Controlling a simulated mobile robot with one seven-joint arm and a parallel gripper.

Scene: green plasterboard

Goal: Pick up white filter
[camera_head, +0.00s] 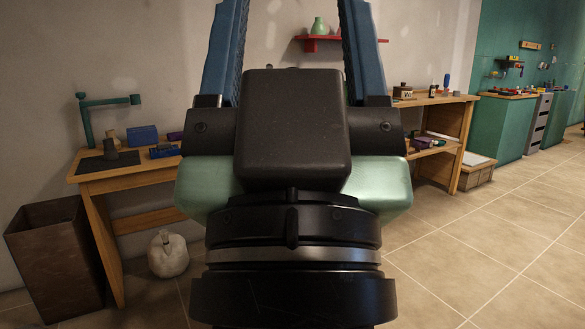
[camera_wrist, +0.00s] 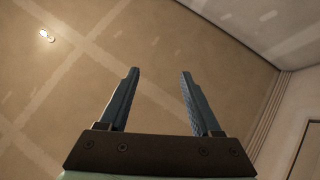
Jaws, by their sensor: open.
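My gripper (camera_head: 290,20) fills the middle of the head view, with its two blue fingers pointing up and wide apart. It is open, with nothing between the fingers. In the wrist view my gripper (camera_wrist: 160,72) also shows open and empty against the ceiling. I cannot pick out a white filter for sure in either view. My gripper and wrist hide the middle of the room, including part of the workbenches.
A wooden workbench (camera_head: 138,178) at left holds a green lamp-like arm (camera_head: 110,101) and a blue box (camera_head: 142,135). A brown bin (camera_head: 58,258) and a whitish jug-like container (camera_head: 168,254) stand on the floor. Another bench (camera_head: 455,140) stands right. Tiled floor at right is clear.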

